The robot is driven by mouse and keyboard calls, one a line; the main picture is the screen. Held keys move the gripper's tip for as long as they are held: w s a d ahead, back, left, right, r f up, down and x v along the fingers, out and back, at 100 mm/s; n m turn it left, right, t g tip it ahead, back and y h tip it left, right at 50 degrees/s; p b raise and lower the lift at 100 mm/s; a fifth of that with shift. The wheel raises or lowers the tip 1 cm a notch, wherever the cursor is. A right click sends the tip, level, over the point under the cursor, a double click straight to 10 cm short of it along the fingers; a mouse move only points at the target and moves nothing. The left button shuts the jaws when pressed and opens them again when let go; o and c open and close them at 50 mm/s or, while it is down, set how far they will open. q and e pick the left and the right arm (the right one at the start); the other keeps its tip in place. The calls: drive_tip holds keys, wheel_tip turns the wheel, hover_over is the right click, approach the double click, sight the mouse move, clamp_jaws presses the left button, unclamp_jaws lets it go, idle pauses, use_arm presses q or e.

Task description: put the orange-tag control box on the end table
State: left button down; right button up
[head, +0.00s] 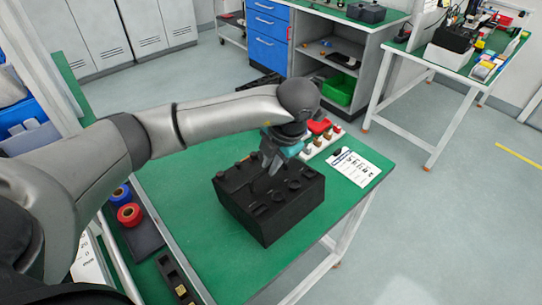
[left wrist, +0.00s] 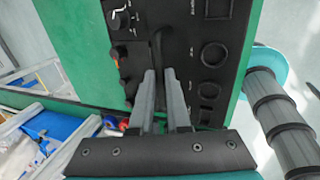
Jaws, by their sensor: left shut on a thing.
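A black control box (head: 268,200) with knobs and round ports on top sits on the green-topped table (head: 215,255) in front of me. My left gripper (head: 274,168) reaches down onto the top of the box. In the left wrist view the fingers (left wrist: 162,98) are closed around a dark raised handle (left wrist: 158,62) on the control panel (left wrist: 185,50). Small orange and red marks show beside the handle there, but I cannot make out a tag. I cannot tell which table is the end table. My right gripper is out of view.
A white printed card (head: 353,168) and a white strip with small knobs (head: 322,142) lie behind the box. Red (head: 129,214) and blue rolls lie at the left. Another green-topped table (head: 455,58) with equipment stands at the back right, across open floor.

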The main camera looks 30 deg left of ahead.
sight(269, 178)
use_arm(q)
drive_tip(key=shift+f, duration=1.5)
drive_tip(key=c, duration=1.3)
unclamp_jaws()
drive_tip(key=shift+s+a+f, duration=0.1)
drive_tip(key=shift+s+f, duration=0.05)
drive_tip(key=shift+f, duration=0.1)
drive_tip(key=o, duration=0.4)
drive_tip(key=shift+r, duration=0.1)
drive_tip(key=p+v, duration=0.1)
drive_tip(key=v, duration=1.1)
